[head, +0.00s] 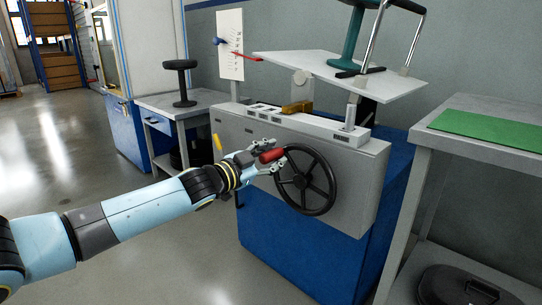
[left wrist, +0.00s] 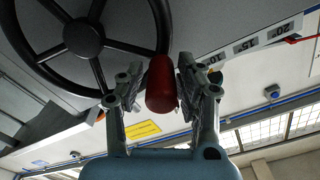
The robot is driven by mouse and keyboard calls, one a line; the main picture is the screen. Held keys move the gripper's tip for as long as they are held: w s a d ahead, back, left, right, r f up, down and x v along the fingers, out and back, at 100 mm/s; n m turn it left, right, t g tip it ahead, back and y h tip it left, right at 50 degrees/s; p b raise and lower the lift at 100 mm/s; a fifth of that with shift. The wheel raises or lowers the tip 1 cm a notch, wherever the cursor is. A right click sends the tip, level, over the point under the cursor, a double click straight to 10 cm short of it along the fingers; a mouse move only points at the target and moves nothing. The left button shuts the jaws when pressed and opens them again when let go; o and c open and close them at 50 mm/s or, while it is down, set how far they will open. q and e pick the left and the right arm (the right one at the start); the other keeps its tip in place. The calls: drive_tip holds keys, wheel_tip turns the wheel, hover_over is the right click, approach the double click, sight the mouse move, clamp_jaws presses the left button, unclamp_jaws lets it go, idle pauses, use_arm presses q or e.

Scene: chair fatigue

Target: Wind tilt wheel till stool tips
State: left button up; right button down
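The black tilt wheel (head: 306,180) is on the front of the grey machine housing; it also shows in the left wrist view (left wrist: 84,38). Its red handle (head: 271,155) is at the rim's upper left. My left gripper (head: 262,158) is at this handle, with its fingers on either side. In the left wrist view the fingers close in on the red handle (left wrist: 162,86). The stool's top is cut off. My right gripper is out of view.
A grey bench with a green mat (head: 490,128) stands close at right. The floor at left is clear.

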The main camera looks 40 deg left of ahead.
use_arm(q)
drive_tip(key=shift+o, duration=0.8)
drive_tip(key=s+a, duration=0.1)
drive_tip(key=s, duration=1.1)
